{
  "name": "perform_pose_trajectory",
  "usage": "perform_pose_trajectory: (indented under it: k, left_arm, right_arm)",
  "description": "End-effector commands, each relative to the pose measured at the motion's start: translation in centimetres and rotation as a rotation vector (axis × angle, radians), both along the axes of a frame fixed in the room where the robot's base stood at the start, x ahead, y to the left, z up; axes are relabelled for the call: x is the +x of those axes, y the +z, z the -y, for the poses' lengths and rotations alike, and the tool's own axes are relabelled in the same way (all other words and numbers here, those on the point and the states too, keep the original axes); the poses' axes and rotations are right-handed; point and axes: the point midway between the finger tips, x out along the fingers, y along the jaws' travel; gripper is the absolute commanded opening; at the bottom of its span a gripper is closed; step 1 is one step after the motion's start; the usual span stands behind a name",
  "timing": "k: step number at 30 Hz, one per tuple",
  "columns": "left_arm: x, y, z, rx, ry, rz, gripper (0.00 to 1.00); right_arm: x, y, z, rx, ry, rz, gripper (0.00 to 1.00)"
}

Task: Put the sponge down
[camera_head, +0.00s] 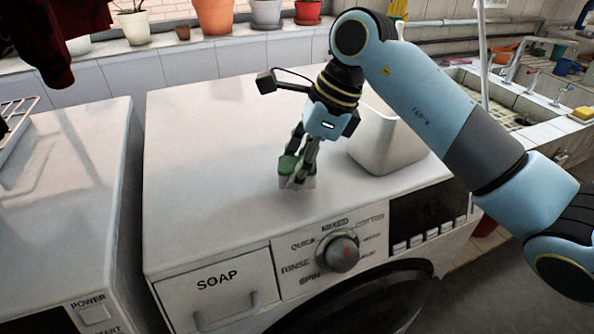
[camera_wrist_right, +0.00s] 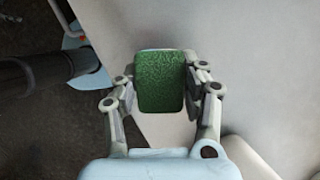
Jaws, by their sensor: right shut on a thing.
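The sponge (camera_head: 287,166) has a green scouring face and a pale body. My right gripper (camera_head: 298,178) is shut on it, just above or on the top of the white washing machine (camera_head: 215,135); I cannot tell whether it touches. In the right wrist view the sponge (camera_wrist_right: 162,82) sits between both fingers (camera_wrist_right: 162,95), green face toward the camera. A pale surface lies behind it. My left gripper is not in view.
A white bin (camera_head: 388,140) stands right of the gripper, behind my arm. The machine's front edge has a knob (camera_head: 338,252) and a soap drawer (camera_head: 222,285). The machine top to the left is clear. A yellow sponge (camera_head: 583,113) lies by the far-right sink.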

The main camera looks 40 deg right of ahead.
Motion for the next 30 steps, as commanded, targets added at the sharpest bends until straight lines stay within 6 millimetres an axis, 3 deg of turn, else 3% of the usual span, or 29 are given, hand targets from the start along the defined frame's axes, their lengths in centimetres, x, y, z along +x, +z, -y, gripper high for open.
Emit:
perform_pose_trajectory:
  k: [4, 16, 17, 21, 30]
  left_arm:
    - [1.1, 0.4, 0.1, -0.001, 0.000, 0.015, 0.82]
    - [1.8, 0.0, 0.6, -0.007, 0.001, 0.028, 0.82]
    - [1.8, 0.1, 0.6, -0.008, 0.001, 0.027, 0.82]
    - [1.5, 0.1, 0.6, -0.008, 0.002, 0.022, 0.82]
    - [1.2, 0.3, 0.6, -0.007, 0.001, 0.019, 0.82]
  right_arm:
    - [0.0, -1.8, -0.1, 0.002, -0.001, -0.003, 0.23]
    - [0.0, -2.5, 0.0, 0.000, 0.000, 0.000, 0.23]
    - [0.0, -2.4, 0.0, 0.000, 0.000, 0.000, 0.47]
    - [0.0, -2.3, 0.0, 0.000, 0.000, 0.000, 0.65]
    - [0.0, -2.2, 0.0, 0.000, 0.000, 0.000, 0.66]
